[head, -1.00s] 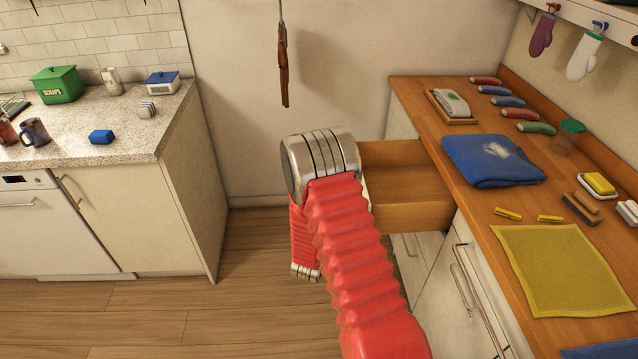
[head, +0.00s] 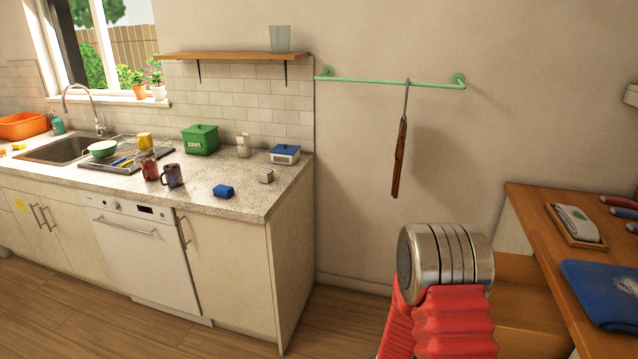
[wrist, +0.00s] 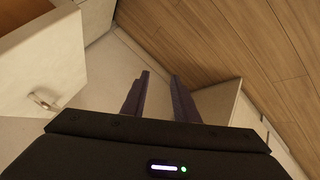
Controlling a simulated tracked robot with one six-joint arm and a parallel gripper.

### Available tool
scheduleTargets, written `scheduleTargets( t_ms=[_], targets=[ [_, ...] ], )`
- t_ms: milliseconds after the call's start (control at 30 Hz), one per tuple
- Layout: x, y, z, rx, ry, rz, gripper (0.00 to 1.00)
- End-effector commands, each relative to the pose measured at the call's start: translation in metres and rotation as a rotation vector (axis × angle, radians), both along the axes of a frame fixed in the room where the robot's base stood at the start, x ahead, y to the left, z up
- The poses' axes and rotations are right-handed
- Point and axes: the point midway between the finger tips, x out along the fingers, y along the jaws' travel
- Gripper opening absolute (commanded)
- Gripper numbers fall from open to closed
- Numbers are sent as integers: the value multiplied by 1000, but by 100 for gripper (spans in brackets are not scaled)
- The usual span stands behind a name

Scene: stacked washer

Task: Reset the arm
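My arm shows in the head view as a red ribbed sleeve with a silver joint, bent over at the lower right in front of the open wooden drawer (head: 520,285). My gripper is out of sight there. In the wrist view my gripper (wrist: 160,80) has two dark fingers standing apart with nothing between them. It points down toward the floor (wrist: 220,40) and pale cabinet faces.
The wooden counter (head: 530,210) at right holds a blue cloth (head: 605,290) and a white item on a tray. The stone counter (head: 240,205) at left carries mugs, a green scraps bin (head: 200,139) and a blue block. A brown utensil (head: 399,160) hangs from a green rail (head: 385,82).

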Motion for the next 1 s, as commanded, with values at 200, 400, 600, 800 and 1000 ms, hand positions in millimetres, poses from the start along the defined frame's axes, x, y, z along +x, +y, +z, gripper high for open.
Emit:
scheduleTargets(
  t_ms=[200,400,600,800,1000],
  targets=[
    [-24,34,27,194,110,-40,27],
    [-51,57,60,317,205,-78,27],
    [-79,73,97,397,287,-112,27],
    [-108,83,136,446,356,-146,27],
    [-139,89,173,472,412,-179,27]
  ],
)
